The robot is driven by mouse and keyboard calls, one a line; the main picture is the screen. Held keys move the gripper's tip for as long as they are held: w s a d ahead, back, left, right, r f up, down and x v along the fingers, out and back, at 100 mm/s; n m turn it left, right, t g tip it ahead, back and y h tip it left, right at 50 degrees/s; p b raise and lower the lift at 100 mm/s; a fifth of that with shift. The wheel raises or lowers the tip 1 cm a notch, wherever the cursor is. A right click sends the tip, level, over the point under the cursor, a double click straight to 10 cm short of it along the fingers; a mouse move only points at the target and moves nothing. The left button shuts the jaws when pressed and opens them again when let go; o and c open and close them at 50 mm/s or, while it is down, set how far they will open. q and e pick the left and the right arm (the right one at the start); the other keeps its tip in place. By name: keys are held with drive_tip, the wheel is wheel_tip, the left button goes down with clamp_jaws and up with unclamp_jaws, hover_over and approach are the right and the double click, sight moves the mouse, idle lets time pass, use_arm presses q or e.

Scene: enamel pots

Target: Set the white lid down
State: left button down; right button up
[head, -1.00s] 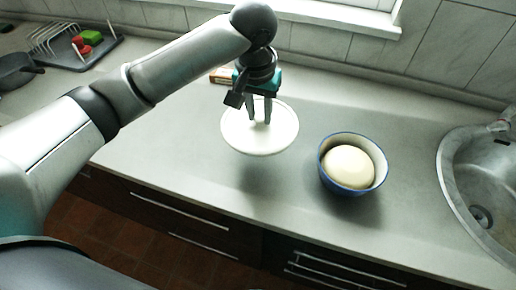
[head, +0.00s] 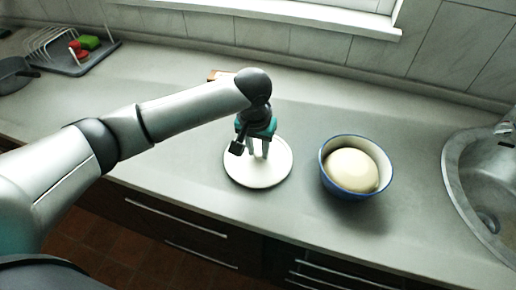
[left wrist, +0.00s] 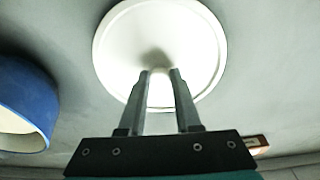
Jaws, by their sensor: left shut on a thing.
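The white lid (head: 258,174) is a round, shallow disc at or very near the grey counter, left of the blue pot, in the head view. It also shows in the left wrist view (left wrist: 120,45). My left gripper (head: 257,153) points down over its middle and is shut on its knob. In the left wrist view the two fingers (left wrist: 161,80) stand on either side of the pale knob. Whether the lid's underside touches the counter is hard to tell. My right gripper is not in view.
A blue-rimmed pot (head: 328,182) holding a pale rounded mass (head: 352,170) stands right of the lid. The sink (head: 455,185) is at the far right. A dish rack (head: 62,45) is at the back left. A small brown item lies behind my gripper. The counter's front edge is close.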

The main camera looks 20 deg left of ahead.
sight(256, 163)
use_arm(q)
drive_tip(key=shift+f, duration=0.1)
drive_tip(key=c, duration=0.6)
unclamp_jaws()
wheel_tip(256, 163, up, 12)
drive_tip(key=s+p, duration=0.1)
drive_tip(key=p, duration=0.2)
drive_tip(key=shift+s, duration=0.4)
